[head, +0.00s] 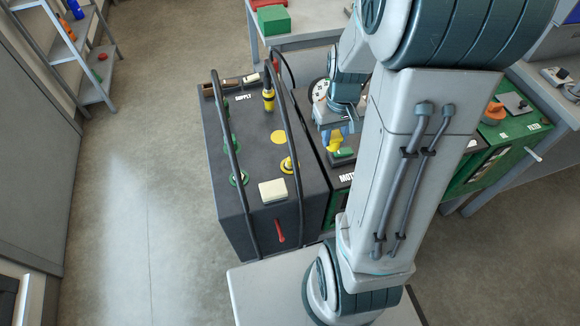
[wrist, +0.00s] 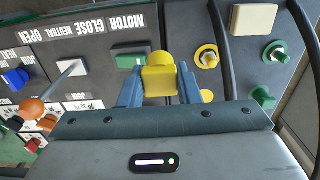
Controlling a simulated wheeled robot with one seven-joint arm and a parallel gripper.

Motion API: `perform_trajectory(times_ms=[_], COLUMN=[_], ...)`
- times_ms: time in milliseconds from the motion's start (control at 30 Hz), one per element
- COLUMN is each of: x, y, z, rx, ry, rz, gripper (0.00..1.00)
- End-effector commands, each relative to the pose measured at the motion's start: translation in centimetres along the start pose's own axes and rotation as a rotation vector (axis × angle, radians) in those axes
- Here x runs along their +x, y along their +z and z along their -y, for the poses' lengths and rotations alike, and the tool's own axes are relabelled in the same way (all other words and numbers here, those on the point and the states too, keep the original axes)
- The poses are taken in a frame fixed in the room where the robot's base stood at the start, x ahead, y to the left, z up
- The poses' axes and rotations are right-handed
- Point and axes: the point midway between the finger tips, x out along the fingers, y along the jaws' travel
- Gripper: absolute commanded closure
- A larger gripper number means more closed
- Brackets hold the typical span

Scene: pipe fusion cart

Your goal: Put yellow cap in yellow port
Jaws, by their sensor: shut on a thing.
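My gripper (wrist: 160,85) is shut on a yellow cap (wrist: 159,75), held between its two blue fingers. In the head view, the gripper (head: 335,132) holds the cap (head: 335,143) at the MOTOR panel's left side, near a green switch. The dark SUPPLY box lies to its left. On it are a yellow ring fitting with a raised centre (head: 289,165), also in the wrist view (wrist: 207,56), and a flat yellow disc (head: 278,137). I cannot tell for sure which is the yellow port. The cap is apart from both. Its underside is hidden.
Two dark bars arch over the SUPPLY box (head: 220,200). A black and yellow plug (head: 268,98) stands near its back. Green fittings (head: 239,178) line its left side, and a pale block (head: 272,191) lies near the front. The green switch (head: 342,156) is close to the cap.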

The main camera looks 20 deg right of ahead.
Motion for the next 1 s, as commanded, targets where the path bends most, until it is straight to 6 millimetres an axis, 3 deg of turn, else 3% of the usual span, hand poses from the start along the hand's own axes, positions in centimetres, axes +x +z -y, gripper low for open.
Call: perform_trajectory(times_ms=[167, 633, 867, 1000], x=[0.5, 6.0, 7.1, 8.7], y=[0.2, -4.6, -5.2, -5.1], z=[0.6, 8.6, 9.7, 9.7], rx=[-0.003, -0.003, 0.000, 0.001], ry=[0.004, 0.004, 0.004, 0.004], rz=[0.003, 0.003, 0.001, 0.006], gripper=[0.91, 0.91, 0.91, 0.91])
